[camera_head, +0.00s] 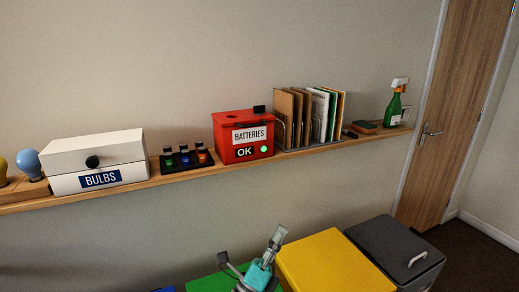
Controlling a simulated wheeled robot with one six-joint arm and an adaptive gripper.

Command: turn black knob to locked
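A round black knob (92,161) sits on the front of a white lidded box (120,150), above its blue BULBS label. The box stands on the wooden shelf at the left, with its lid down. Any lock marking on the knob is too small to read. My gripper (250,246) is at the bottom middle, below the shelf and well to the right of the white box. Its fingers look spread apart, with nothing seen between them. It touches neither knob nor box.
Below stand green (205,283), yellow (335,262) and dark grey (395,245) bins.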

